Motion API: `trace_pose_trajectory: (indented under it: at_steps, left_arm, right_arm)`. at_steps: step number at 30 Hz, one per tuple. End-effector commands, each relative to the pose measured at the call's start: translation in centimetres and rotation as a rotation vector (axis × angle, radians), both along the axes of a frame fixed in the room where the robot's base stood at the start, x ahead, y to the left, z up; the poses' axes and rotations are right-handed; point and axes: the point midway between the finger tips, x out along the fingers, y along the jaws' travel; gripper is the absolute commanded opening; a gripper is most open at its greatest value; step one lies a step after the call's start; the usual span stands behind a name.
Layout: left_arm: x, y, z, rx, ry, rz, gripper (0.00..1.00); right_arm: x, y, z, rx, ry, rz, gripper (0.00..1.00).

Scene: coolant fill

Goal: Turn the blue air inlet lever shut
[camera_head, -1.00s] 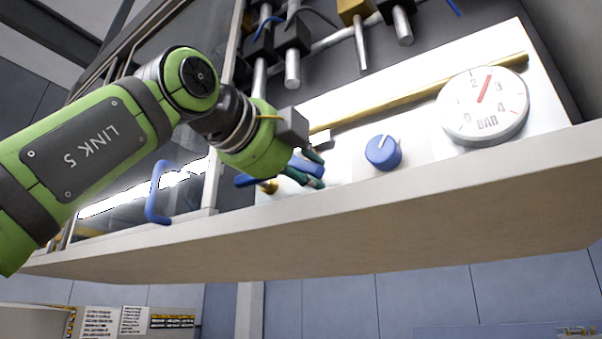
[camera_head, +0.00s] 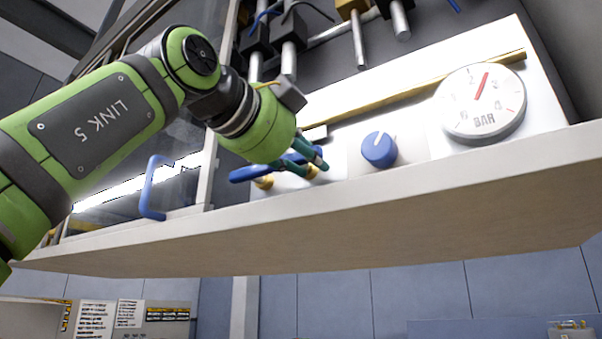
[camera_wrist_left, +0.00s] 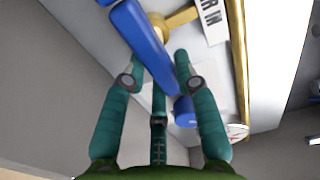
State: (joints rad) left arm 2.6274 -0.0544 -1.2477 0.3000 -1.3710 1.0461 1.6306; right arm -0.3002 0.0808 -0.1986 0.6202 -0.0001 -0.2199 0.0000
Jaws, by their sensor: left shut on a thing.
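A blue lever (camera_wrist_left: 143,42) on a brass fitting (camera_wrist_left: 158,24) runs between the teal fingers of my left gripper (camera_wrist_left: 160,64) in the left wrist view. The gripper is shut on it. In the head view, my left gripper (camera_head: 313,162) is at the panel, just above the shelf edge, with its fingers partly covering the blue parts there. A blue bar (camera_head: 243,174) shows left of the fingers, beside a brass fitting (camera_head: 264,182). The lever's exact angle is hard to tell. A partly hidden label (camera_wrist_left: 212,16) is near the fitting. My right gripper is not in view.
A blue knob (camera_head: 379,149) and a round BAR gauge (camera_head: 480,103) are to the right of my gripper. A blue handle (camera_head: 151,190) is on the glass door at left. The pale shelf (camera_head: 400,213) runs below. Pipes hang above.

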Motion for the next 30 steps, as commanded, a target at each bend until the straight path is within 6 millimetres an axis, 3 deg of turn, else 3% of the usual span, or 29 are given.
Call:
trace_pose_trajectory:
  at_steps: [11, 12, 14, 30]
  left_arm:
    - [-0.05, 0.15, 0.32, -0.016, 0.000, 0.001, 0.00]
    - [-0.06, 0.16, 0.32, -0.016, 0.000, 0.001, 0.34]
    - [-0.06, 0.16, 0.33, -0.016, -0.001, 0.000, 0.54]
    - [-0.59, 0.53, 0.34, -0.008, -0.001, -0.001, 0.54]
  right_arm:
    - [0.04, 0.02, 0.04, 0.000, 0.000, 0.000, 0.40]
    - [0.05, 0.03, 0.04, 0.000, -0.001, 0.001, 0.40]
    - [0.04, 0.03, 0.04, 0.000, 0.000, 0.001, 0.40]
    - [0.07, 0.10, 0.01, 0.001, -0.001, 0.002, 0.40]
